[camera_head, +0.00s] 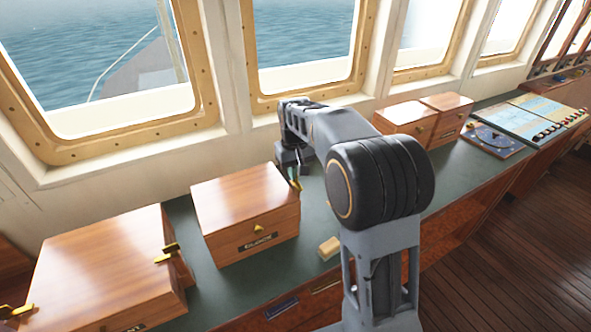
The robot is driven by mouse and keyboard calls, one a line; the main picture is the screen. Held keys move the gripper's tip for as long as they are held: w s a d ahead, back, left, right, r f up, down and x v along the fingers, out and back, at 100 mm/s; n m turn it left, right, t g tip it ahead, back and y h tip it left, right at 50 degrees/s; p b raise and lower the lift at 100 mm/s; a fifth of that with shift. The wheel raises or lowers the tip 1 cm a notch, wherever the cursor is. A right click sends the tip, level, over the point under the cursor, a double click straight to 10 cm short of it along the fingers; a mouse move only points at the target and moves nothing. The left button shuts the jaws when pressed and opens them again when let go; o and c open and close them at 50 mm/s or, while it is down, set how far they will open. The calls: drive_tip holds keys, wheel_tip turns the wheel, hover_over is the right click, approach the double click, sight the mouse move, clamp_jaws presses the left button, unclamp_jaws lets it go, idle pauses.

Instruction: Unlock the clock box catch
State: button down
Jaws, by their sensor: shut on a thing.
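A wooden box (245,212) with a brass knob-like catch (258,230) and a dark label on its front stands on the green counter. Its lid is down. I cannot read the label surely, so I cannot tell if this is the clock box. My gripper (295,180) points down at the box's right rear side. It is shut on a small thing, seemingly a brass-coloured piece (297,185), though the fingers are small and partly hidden. I cannot tell whether this piece is fixed to the box. My arm covers the counter to the right of the gripper.
A larger wooden box (98,265) with brass catches stands at left. A small wooden block (329,248) lies near the counter's front edge. The green counter (315,205) has a little free room.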

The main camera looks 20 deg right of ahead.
drive_tip(key=shift+n, duration=0.6)
drive_tip(key=c, duration=1.3)
unclamp_jaws()
wheel_tip(320, 180, up, 14)
drive_tip(key=shift+f, duration=0.1)
